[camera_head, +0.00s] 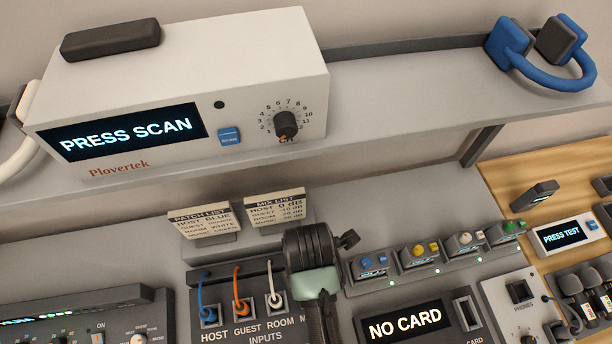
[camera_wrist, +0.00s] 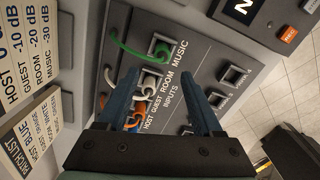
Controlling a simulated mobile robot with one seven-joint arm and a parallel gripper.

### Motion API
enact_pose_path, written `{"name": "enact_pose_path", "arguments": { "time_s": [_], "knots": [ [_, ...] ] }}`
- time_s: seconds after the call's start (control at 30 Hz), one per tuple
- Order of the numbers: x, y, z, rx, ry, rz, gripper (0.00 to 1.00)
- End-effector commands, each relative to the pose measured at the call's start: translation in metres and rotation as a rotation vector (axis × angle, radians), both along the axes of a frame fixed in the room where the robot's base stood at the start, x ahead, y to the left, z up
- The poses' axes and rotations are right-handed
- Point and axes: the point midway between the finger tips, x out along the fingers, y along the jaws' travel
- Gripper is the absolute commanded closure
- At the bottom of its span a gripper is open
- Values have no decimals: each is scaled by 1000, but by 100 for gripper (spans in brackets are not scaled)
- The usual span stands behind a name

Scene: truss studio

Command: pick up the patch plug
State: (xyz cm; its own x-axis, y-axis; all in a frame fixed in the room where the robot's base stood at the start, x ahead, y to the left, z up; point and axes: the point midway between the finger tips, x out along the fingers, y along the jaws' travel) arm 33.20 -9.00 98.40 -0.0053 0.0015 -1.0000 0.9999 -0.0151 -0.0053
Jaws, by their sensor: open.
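Several patch plugs sit in the INPUTS row of the patch panel (camera_head: 262,325). In the head view, the blue plug (camera_head: 209,316) is at HOST, the orange plug (camera_head: 241,308) at GUEST and the white plug (camera_head: 276,299) at ROOM. My gripper hides the MUSIC end there. In the wrist view, a green plug (camera_wrist: 160,48) sits at MUSIC, with the white plug (camera_wrist: 150,82) and orange plug (camera_wrist: 134,118) behind or beside my left finger. My gripper (camera_wrist: 160,78) is open and empty, its fingers pointing at the panel. Contact with a plug cannot be told.
Two cards, PATCH LIST (camera_head: 202,221) and MIX LIST (camera_head: 276,208), stand behind the panel. A shelf above holds the Plovertek unit (camera_head: 180,100) and blue headphones (camera_head: 540,60).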

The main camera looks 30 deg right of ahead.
Motion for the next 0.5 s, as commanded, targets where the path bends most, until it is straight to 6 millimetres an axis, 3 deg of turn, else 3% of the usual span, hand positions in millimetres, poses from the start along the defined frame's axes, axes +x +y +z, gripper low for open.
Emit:
{"name": "enact_pose_path", "arguments": {
  "time_s": [0.2,0.5],
  "knots": [
    [0,0,-38,0,0,-3,32],
    [-2,-1,-59,0,-1,-3,32]
  ]
}}
